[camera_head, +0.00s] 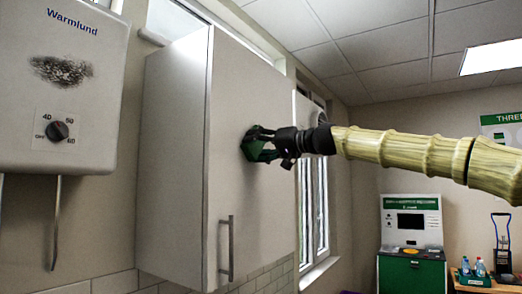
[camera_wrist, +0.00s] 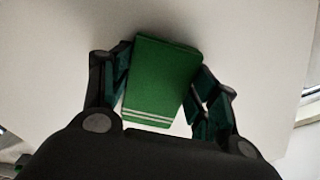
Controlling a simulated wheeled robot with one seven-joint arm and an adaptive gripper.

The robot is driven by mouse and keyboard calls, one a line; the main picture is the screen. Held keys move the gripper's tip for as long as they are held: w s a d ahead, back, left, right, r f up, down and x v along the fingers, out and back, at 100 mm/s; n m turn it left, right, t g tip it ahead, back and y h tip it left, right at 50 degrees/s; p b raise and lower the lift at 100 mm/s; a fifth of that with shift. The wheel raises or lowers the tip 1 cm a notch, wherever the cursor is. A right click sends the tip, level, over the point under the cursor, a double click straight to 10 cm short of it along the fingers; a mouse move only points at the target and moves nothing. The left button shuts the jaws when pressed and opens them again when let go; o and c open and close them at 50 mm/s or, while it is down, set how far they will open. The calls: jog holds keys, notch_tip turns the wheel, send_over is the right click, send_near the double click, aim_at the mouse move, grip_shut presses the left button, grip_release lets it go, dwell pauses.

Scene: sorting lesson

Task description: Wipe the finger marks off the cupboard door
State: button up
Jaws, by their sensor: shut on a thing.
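The cupboard door (camera_head: 240,190) is a pale grey panel on a wall cupboard, shut, with a vertical bar handle (camera_head: 226,248) low on its left side. My gripper (camera_head: 256,144) is at the upper middle of the door. It is shut on a green sponge or pad (camera_wrist: 162,75), which has white stripes at its near end in the wrist view. The pad is at or very close to the door face; I cannot tell whether it touches. The pale door (camera_wrist: 60,75) fills most of the wrist view. No finger marks can be made out on the visible door.
A white water heater (camera_head: 60,110) with a dark smudge and a dial hangs left of the cupboard. A window (camera_head: 313,205) is to the right. A green and white machine (camera_head: 412,245) and a crate of bottles (camera_head: 476,280) stand farther back.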

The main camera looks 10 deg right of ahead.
aim_at(243, 136)
jog(key=shift+s+a+b, duration=0.55)
jog(key=shift+s+a, duration=0.5)
jog(key=shift+r+p, duration=0.9)
jog(key=shift+r, duration=0.5)
jog(key=shift+w+d+f+p, duration=0.1)
jog(key=shift+w+d+p, duration=0.25)
jog(key=shift+w+d, duration=0.9)
jog(key=shift+s, duration=0.1)
jog(key=shift+s+a+b, duration=0.8)
jog(key=shift+s+a, duration=0.3)
jog(key=shift+a, duration=0.15)
jog(key=shift+s+d, duration=0.15)
